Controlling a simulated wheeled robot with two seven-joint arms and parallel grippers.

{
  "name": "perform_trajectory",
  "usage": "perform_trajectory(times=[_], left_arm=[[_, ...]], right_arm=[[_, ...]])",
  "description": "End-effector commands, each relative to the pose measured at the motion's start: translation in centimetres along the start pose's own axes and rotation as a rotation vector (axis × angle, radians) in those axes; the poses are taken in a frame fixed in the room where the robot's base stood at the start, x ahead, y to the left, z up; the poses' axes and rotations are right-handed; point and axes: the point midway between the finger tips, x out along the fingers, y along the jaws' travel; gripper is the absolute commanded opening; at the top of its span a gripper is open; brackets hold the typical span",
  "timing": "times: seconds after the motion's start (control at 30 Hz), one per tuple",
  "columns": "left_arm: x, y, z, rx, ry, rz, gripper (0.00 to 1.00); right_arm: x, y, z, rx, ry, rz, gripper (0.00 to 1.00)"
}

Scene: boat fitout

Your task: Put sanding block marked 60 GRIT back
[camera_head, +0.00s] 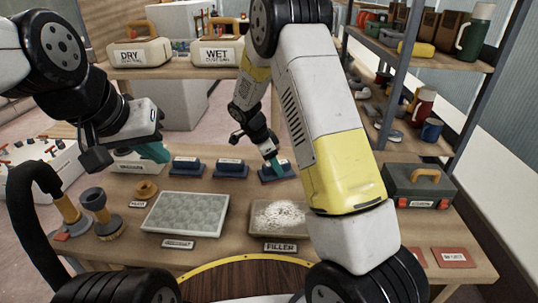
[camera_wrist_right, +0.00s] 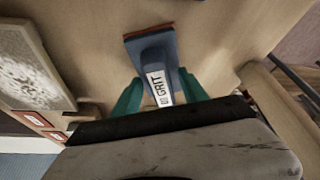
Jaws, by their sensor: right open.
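Three blue sanding blocks stand in a row on the workbench in the head view: a left one (camera_head: 187,166), a middle one (camera_head: 231,169) and a right one (camera_head: 284,173). My right gripper (camera_head: 272,163) is down at the right block. In the right wrist view this block (camera_wrist_right: 150,45) has a white label ending in GRIT; its number is too small to read surely. The open teal fingers of my right gripper (camera_wrist_right: 160,90) stand on either side of its handle. My left gripper (camera_head: 153,152) hangs above the bench's left part, its finger opening unclear.
A grey textured tray (camera_head: 185,213) and a tray of white filler (camera_head: 252,221) lie in front of the blocks. A brush (camera_head: 105,225) and a tape roll (camera_head: 147,189) are at left. A toolbox (camera_head: 420,186) stands at right. Shelves rise behind.

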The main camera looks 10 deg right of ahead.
Motion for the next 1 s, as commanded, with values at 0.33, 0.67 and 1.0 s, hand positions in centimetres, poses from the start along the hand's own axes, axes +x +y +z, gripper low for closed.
perform_trajectory(times=[0.33,0.67,1.0], left_arm=[[0.0,0.0,0.0,0.000,0.000,0.000,0.00],[0.0,0.0,0.0,0.000,0.000,0.000,0.00],[0.0,0.0,0.0,0.000,0.000,0.000,0.00]], right_arm=[[-3.9,-0.1,-0.1,0.001,-0.001,-0.006,0.51],[-10.4,-0.1,0.0,0.000,0.000,-0.003,0.51],[-13.8,1.5,-1.6,-0.068,-0.055,-0.019,0.51]])
